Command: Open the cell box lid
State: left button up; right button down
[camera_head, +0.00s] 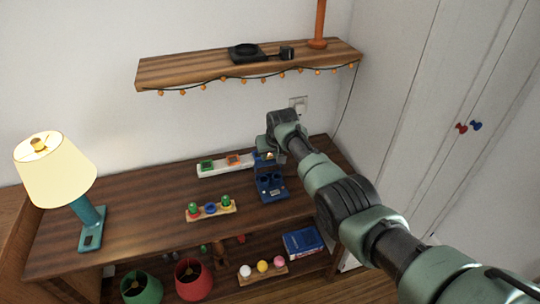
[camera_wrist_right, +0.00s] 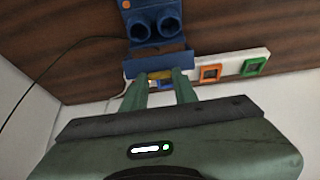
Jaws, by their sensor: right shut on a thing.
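The blue cell box (camera_head: 272,194) stands on the wooden table, near its right end. Two round cell holes in it are uncovered and show from above. The blue lid (camera_head: 262,159) is raised at the back of the box; its edge also shows in the right wrist view (camera_wrist_right: 150,67). My right gripper (camera_head: 269,150) reaches over the table from the right, behind the box. In the wrist view its fingers (camera_wrist_right: 160,82) are shut on the lid's edge. The lid's exact angle is hard to tell. My left gripper is not in view.
A white strip (camera_head: 212,171) with coloured square frames lies behind the box. A wooden block with coloured pieces (camera_head: 211,211) is to its left. A lamp (camera_head: 90,222) stands at the table's left end. A wall shelf (camera_head: 200,70) hangs above.

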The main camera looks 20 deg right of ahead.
jog(key=shift+s+r, duration=0.1)
jog(key=shift+s, duration=0.05)
dwell(0.3)
jog(key=shift+r, duration=0.1)
dwell(0.3)
jog(key=c, duration=1.1)
grip_release()
jog(key=shift+s, duration=0.1)
jog(key=shift+p+v, duration=0.5)
jog(key=shift+v, duration=3.35)
